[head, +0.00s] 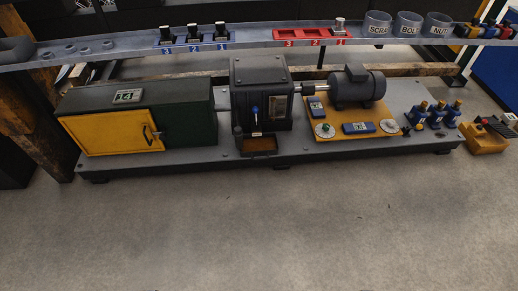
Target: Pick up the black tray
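Neither of my grippers shows in the head view. I cannot make out a clear black tray. A small dark, shallow tray-like part with an orange-brown inside (258,146) sits at the foot of the black machine housing (262,85), in the middle of the bench. At the far right, a dark grey slatted piece (496,126) lies on a yellow block (485,142) beside the bench; I cannot tell whether it is a tray.
A grey bench (190,155) carries a yellow-and-green cabinet (110,134), a motor (357,87) and several blue-black fixtures (437,117). A raised shelf (255,46) behind holds red slots (312,34) and labelled cups (408,24). The floor in front (260,230) is clear.

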